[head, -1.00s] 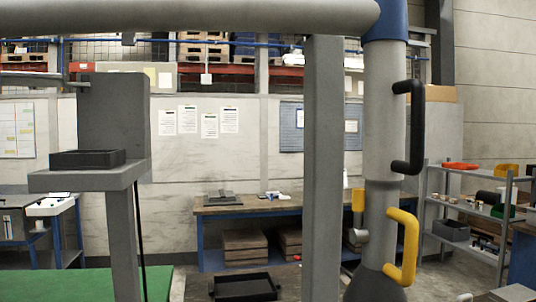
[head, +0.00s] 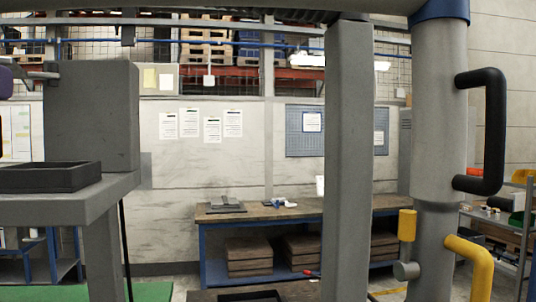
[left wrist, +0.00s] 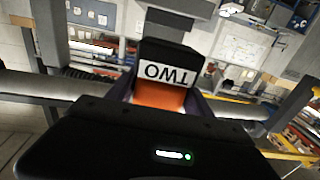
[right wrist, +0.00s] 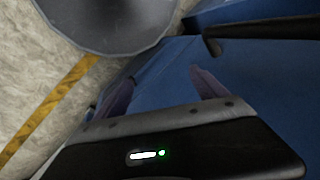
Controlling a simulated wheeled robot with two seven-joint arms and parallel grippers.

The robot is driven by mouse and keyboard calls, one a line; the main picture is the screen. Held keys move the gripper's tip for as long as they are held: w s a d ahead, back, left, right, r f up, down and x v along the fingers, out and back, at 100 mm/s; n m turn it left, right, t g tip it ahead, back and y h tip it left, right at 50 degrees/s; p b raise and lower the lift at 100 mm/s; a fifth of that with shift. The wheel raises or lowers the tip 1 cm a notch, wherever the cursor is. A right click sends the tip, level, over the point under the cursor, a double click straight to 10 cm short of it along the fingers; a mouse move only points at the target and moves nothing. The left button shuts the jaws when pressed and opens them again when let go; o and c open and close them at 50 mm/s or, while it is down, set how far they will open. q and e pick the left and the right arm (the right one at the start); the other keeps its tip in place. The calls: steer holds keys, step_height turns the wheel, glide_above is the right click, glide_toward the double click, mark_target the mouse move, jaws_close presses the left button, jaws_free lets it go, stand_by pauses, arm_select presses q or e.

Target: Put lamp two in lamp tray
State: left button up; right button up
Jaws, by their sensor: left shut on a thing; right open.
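Lamp two (left wrist: 165,75) shows in the left wrist view as a black block with a white "TWO" label, upside down, and an orange part below. My left gripper (left wrist: 162,92) is shut on it, with a finger on each side. A black open tray (head: 50,177) sits on a grey ledge at the left of the head view; a second black tray (head: 250,296) shows at the bottom edge. I see no label telling which is the lamp tray. My right gripper (right wrist: 160,80) is open and empty in the right wrist view, over a blue surface.
A thick grey post (head: 348,160) stands in the middle, with a grey column (head: 438,130) bearing a black handle (head: 487,130) and a yellow handle (head: 478,268) to its right. A workbench (head: 285,212) stands behind. A grey round part (right wrist: 110,20) is near my right gripper.

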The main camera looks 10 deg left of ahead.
arm_select(q)
steer(key=p+x, duration=0.2)
steer(key=x, duration=1.3)
steer(key=shift+w+a+p, duration=0.1)
steer(key=shift+w+p, duration=0.2)
steer(key=shift+w, duration=0.15)
steer(key=f, duration=0.1)
steer(key=w+f, duration=0.1)
steer(key=f, duration=0.1)
steer(key=shift+a, duration=0.2)
steer(key=shift+f, duration=0.25)
steer(key=shift+w, duration=0.1)
